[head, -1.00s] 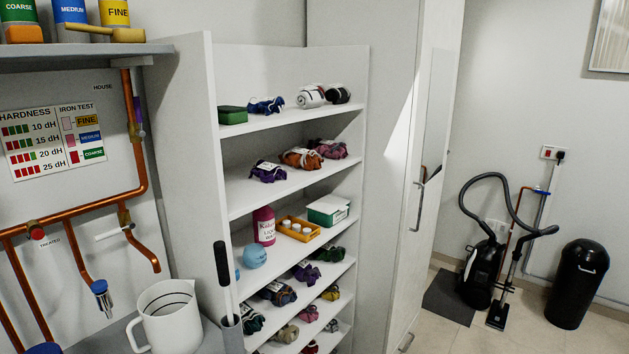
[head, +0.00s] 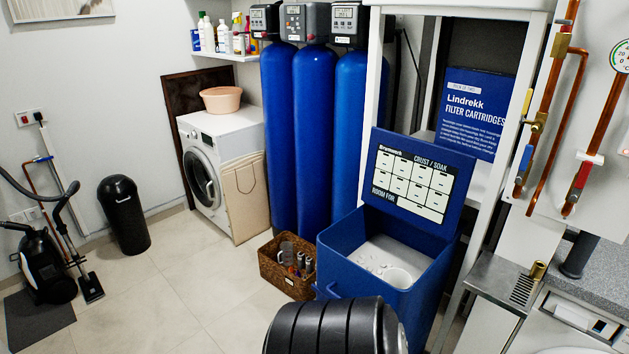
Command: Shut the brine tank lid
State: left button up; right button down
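The brine tank (head: 350,272) is a blue square box right of centre in the head view. Its blue lid (head: 458,212) is open, standing up at the back edge and tilted slightly backward. A white label grid with "CRUST / SOAK" and "ROOM FOR" shows on the lid's inner face. White salt (head: 373,250) lies inside the tank, with a white round cup-like thing (head: 397,278) on it. The lower front of the tank is partly hidden. Neither of my grippers is in view.
Tall blue filter vessels (head: 313,130) stand behind the tank. A wicker basket (head: 283,278) with bottles sits on the floor at its left. A white shelf frame (head: 376,70) and a metal ledge (head: 497,280) are close on the right.

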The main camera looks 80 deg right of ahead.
aim_at(423, 183)
jog(key=z, duration=2.85)
jog(key=i+j+z, duration=0.15)
jog(key=i+j, duration=0.15)
jog(key=i+j+z, duration=0.1)
jog(key=i+j, duration=0.15)
jog(key=j, duration=0.15)
